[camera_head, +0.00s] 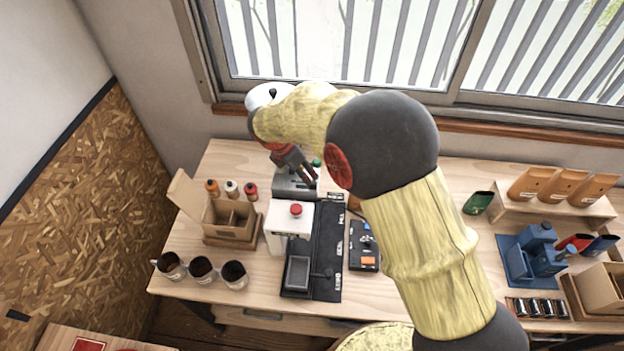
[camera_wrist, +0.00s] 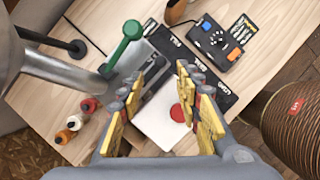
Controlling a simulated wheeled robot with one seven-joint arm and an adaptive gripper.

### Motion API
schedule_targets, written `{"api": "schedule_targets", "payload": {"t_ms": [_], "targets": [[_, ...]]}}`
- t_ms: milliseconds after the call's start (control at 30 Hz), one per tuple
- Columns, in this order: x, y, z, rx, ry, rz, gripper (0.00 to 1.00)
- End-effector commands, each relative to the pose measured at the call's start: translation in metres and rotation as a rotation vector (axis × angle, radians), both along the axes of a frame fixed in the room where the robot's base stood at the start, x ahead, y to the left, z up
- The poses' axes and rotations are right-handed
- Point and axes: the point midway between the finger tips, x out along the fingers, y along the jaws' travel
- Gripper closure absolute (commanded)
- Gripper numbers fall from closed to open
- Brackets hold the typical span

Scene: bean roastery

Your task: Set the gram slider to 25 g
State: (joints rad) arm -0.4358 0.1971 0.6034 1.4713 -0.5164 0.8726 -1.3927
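My gripper (camera_head: 296,168) hangs over the grey machine (camera_head: 290,188) at the back of the bench. In the wrist view my gripper (camera_wrist: 171,68) has its yellow-padded fingers apart, with nothing visibly held between them. The grey machine (camera_wrist: 128,64) carries a lever with a green knob (camera_wrist: 132,29), left of the fingers. A dark slot shows on the machine, partly hidden by the left finger. I cannot make out a gram scale or the slider's setting. A black control box (camera_head: 364,254) with an orange button and small knobs lies right of the labelled black mat (camera_head: 328,262).
A white machine with a red button (camera_head: 296,210) stands in front of the grey machine. A cardboard box (camera_head: 228,220), small bottles (camera_head: 231,188) and several dark cups (camera_head: 202,268) are to the left. Orange bags (camera_head: 563,186) and a blue device (camera_head: 533,252) stand at right.

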Motion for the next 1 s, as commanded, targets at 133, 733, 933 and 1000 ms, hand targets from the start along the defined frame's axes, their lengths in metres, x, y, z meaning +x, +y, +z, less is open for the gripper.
{"api": "schedule_targets", "payload": {"t_ms": [133,733,933,1000], "targets": [[0.002,-0.007,-0.017,-0.002,0.005,0.0,0.66],[0.015,-0.024,-0.07,0.001,0.001,-0.001,0.66],[0.015,-0.024,-0.07,0.001,0.001,-0.001,0.68],[0.015,-0.024,-0.07,0.0,0.002,-0.002,0.72]]}}
